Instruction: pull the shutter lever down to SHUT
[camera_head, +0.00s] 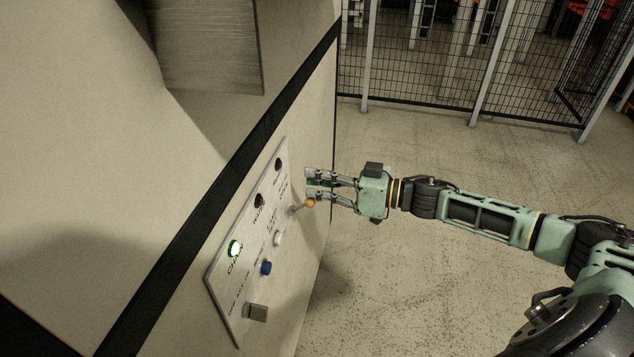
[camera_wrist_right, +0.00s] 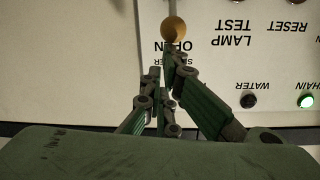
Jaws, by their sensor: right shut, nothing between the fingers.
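The shutter lever has a thin stem and an orange ball knob (camera_head: 310,203); it stands out from the control panel (camera_head: 226,278). In the right wrist view, where the lettering is upside down, the knob (camera_wrist_right: 174,29) lies by the word OPEN. My left gripper is not in view.
The panel has a lit green CHAIN lamp (camera_head: 235,248), a dark WATER lamp (camera_wrist_right: 248,101), a blue button (camera_head: 266,267), a white button (camera_head: 277,239) and a grey square switch (camera_head: 257,312). Open floor (camera_head: 420,140) lies to the right, with a mesh fence (camera_head: 430,50) behind.

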